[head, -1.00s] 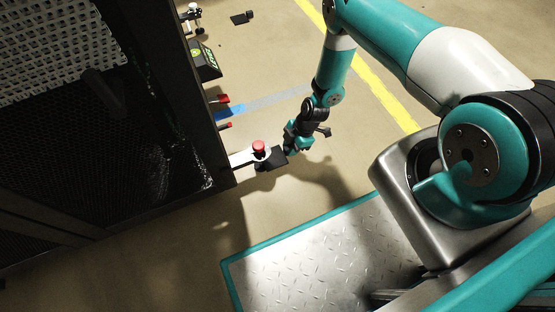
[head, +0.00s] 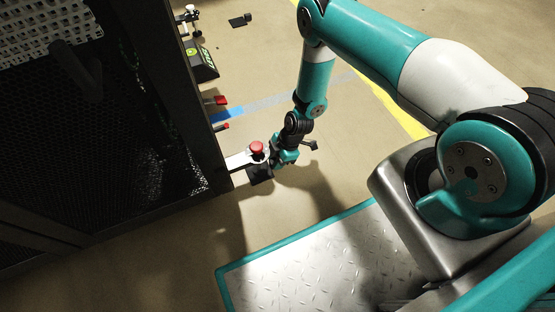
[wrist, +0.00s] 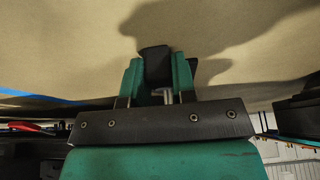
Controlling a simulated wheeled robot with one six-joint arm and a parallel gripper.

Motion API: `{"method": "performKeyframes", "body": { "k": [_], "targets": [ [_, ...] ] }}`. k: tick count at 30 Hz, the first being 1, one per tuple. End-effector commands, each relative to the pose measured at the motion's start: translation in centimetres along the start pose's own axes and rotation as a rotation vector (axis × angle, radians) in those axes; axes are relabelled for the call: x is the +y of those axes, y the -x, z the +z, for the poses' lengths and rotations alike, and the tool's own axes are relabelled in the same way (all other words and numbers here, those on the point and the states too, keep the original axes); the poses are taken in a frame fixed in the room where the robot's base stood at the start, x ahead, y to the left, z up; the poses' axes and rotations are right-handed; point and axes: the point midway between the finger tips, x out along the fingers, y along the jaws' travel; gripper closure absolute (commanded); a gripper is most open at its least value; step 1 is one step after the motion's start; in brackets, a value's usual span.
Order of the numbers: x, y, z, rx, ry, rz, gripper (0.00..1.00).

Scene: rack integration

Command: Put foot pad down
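The black foot pad (head: 260,174) is beside and partly under a white bracket (head: 241,160) with a red knob (head: 257,148) at the rack's lower corner in the head view. My gripper (head: 280,158) is just right of the bracket, at the pad. In the wrist view, a black block (wrist: 155,62), apparently the pad, sits between my gripper's two teal fingers (wrist: 157,80), which look closed against its sides. A grey rod shows between the fingers. Whether the pad touches the floor cannot be told.
The dark rack (head: 150,110) with mesh panels fills the left. Red-tipped parts (head: 221,100) and a black and green unit (head: 203,65) stick out from its side. Another black piece (head: 240,20) lies on the floor at the back.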

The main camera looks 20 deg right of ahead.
Motion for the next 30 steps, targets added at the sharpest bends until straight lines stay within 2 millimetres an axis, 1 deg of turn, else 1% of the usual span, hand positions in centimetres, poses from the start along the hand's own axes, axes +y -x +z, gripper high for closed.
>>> {"method": "performKeyframes", "body": {
  "k": [1,2,3,11,14,17,24,27,30],
  "targets": [
    [0.0,0.0,0.0,0.0,0.0,0.0,0.66],
    [0.0,0.0,0.0,0.0,0.0,0.0,0.59],
    [0.0,0.0,0.0,0.0,0.0,0.0,0.5],
    [0.0,0.0,0.0,0.0,0.0,0.0,0.49],
    [0.0,0.7,-0.2,0.0,-0.001,0.0,0.49],
    [0.1,2.3,-0.2,0.0,-0.002,0.001,0.49],
    [0.1,7.8,-0.3,0.0,-0.002,0.002,0.49],
    [0.1,9.7,-0.3,0.0,-0.002,0.002,0.49],
    [0.0,11.1,-0.2,0.0,-0.002,0.0,0.49]
  ]
}}
